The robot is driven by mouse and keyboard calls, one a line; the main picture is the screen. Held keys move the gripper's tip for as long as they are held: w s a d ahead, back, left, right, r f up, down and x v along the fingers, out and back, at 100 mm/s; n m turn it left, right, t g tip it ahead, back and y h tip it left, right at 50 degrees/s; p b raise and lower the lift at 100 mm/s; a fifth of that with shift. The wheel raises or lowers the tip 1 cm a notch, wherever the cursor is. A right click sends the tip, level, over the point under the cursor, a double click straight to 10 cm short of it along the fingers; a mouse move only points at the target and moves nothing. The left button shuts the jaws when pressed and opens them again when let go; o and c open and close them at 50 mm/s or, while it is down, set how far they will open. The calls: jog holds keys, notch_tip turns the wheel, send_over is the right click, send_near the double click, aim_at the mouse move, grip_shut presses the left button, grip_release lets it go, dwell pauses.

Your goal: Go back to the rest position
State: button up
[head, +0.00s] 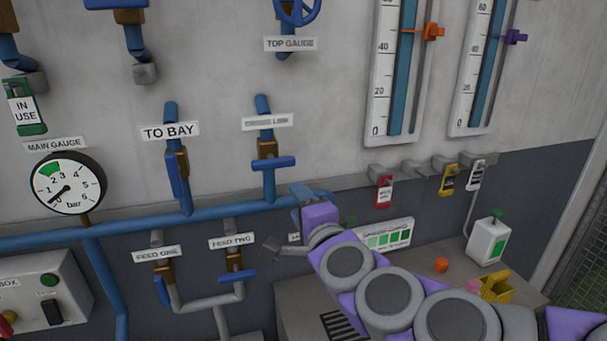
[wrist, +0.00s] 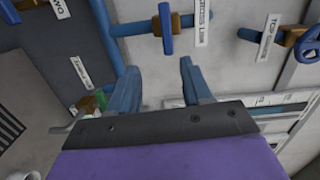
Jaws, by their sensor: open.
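My gripper (head: 303,196) is at the upper left end of my arm in the head view, in front of the wall by the blue horizontal pipe. It is right of and below the cross-line valve (head: 269,163), whose label is hard to read. In the wrist view my gripper (wrist: 160,88) has its two blue fingers spread apart with nothing between them. The cross-line valve handle (wrist: 166,28) shows beyond the fingertips. Whether a finger touches the pipe cannot be told.
The TO BAY valve (head: 178,168) and the FEED TWO valve (head: 235,262) are on the left. A bench (head: 290,305) under my arm carries a white bottle (head: 487,240), an orange cap (head: 441,265) and a yellow item (head: 497,291). Tags hang on the wall hooks.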

jog(key=s+a+f+n+g+y, duration=0.1)
jog(key=s+a+f+n+g, duration=0.2)
jog(key=s+f+n+g, duration=1)
jog(key=s+d+f+g+h, duration=0.2)
jog(key=s+d+f, duration=0.3)
jog(key=s+d, duration=0.3)
jog(key=s+d+f+g+h+b, duration=0.1)
jog(key=s+d+f+g+h, duration=0.2)
jog(key=s, duration=1)
jog(key=d+f+h, duration=0.2)
jog(key=d, duration=0.3)
jog(key=shift+d+f+n+g, duration=0.25)
jog(key=shift+n+g, duration=0.05)
